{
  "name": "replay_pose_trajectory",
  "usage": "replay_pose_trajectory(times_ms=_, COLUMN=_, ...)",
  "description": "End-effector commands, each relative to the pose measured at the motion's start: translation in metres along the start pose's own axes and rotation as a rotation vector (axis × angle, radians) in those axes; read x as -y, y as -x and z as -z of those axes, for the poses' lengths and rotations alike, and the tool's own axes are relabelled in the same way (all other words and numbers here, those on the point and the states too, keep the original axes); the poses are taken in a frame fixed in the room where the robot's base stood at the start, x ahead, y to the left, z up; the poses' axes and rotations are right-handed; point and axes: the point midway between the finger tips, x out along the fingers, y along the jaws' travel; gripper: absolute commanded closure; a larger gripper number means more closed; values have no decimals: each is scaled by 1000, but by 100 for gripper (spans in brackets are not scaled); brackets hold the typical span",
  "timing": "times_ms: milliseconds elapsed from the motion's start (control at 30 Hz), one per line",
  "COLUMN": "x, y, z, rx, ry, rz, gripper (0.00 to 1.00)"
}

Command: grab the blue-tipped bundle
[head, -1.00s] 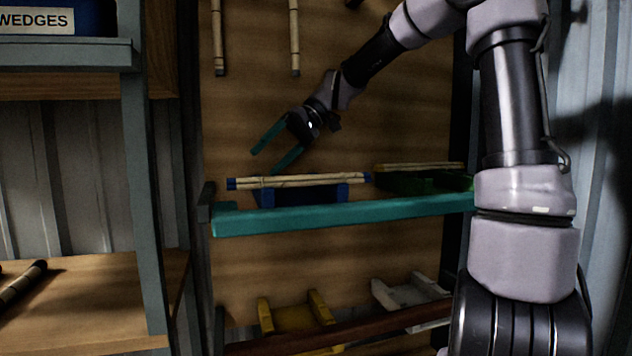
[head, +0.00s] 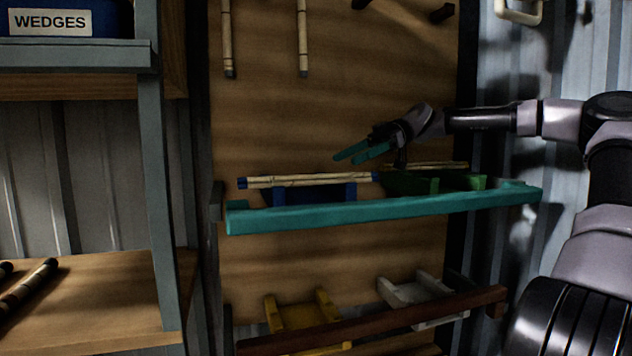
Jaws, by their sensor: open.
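The blue-tipped bundle (head: 308,181) is a pale rattan bundle with blue ends. It lies level across a blue cradle (head: 315,195) on the teal-edged shelf. My gripper (head: 352,157) has teal fingers and is open and empty. In the picture it is above the bundle's right end, with its fingers pointing left. It looks apart from the bundle, but I cannot tell the depth between them.
A green cradle (head: 452,183) with a yellowish bundle (head: 440,165) stands to the right on the same teal-fronted shelf (head: 380,206). Yellow (head: 302,312) and white (head: 412,290) cradles sit below, empty. Rods (head: 303,40) hang on the wooden back panel above.

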Motion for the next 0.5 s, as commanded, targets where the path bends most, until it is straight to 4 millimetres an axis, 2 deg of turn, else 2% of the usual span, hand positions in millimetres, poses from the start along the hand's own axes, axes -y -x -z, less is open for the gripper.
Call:
replay_pose_trajectory(times_ms=200, x=1, y=-36, z=0, rx=3, ry=-4, rz=5, gripper=24)
replay_pose_trajectory(times_ms=367, x=1, y=-47, z=0, rx=1, ry=-6, rz=3, gripper=24)
replay_pose_trajectory(times_ms=500, x=2, y=-65, z=1, rx=3, ry=-5, rz=5, gripper=24)
